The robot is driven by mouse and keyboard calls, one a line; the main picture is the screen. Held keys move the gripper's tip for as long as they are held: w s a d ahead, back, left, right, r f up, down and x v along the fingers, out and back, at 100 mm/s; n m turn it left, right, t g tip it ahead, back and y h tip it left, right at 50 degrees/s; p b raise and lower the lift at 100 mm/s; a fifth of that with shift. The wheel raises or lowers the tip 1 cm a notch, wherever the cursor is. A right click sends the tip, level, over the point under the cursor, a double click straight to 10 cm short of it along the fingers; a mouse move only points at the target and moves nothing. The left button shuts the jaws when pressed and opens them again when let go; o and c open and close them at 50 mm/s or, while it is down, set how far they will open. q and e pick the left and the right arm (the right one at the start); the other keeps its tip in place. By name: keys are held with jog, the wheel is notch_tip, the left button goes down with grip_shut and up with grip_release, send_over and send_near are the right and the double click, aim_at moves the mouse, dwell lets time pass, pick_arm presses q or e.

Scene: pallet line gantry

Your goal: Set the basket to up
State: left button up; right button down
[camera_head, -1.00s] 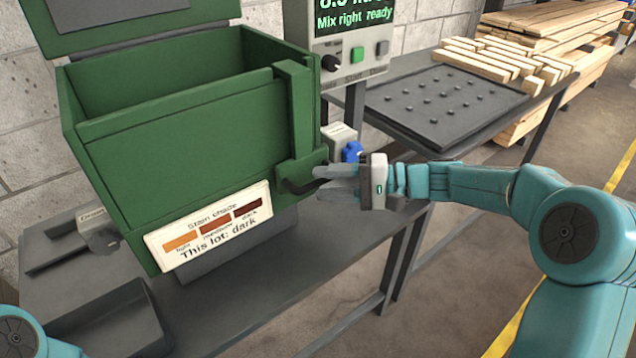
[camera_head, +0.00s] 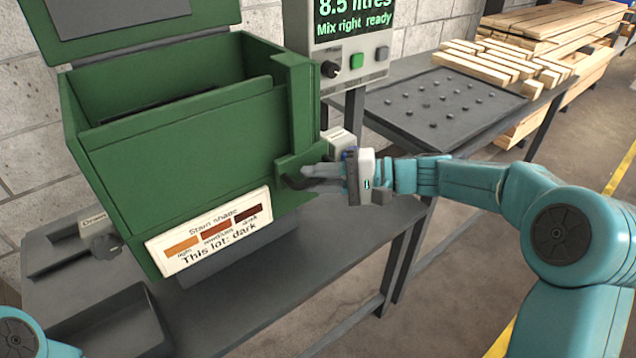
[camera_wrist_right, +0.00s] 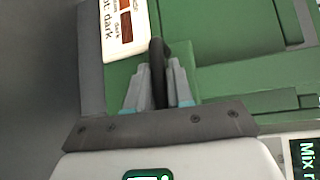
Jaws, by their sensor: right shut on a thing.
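The green tank (camera_head: 190,150) stands open on the grey bench, its lid raised at the back. A dark flat edge, perhaps the basket (camera_head: 165,105), shows inside it; the rest is hidden by the front wall. A black lever handle (camera_head: 298,184) sticks out at the tank's right front corner. My right gripper (camera_head: 315,174) is shut on this handle. In the right wrist view the handle (camera_wrist_right: 158,65) runs between the two grey fingers (camera_wrist_right: 158,88). Of my left arm only a teal joint shows at the lower left; its gripper is out of view.
A control box (camera_head: 350,50) reads "8.5 litres, Mix right ready". The label (camera_head: 210,232) reads "This lot: dark". A grey tray (camera_head: 110,320) lies front left on the bench. A dark pegged board (camera_head: 445,105) and wooden strips (camera_head: 510,62) lie to the right.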

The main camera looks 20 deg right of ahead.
notch_tip(320, 180, up, 10)
jog(key=p, duration=0.4)
jog(key=shift+r, duration=0.6)
jog(key=c, duration=1.1)
grip_release()
jog(key=shift+f, duration=0.15)
jog(key=v, duration=1.6)
jog(key=shift+s, duration=0.25)
jog(key=shift+d, duration=0.15)
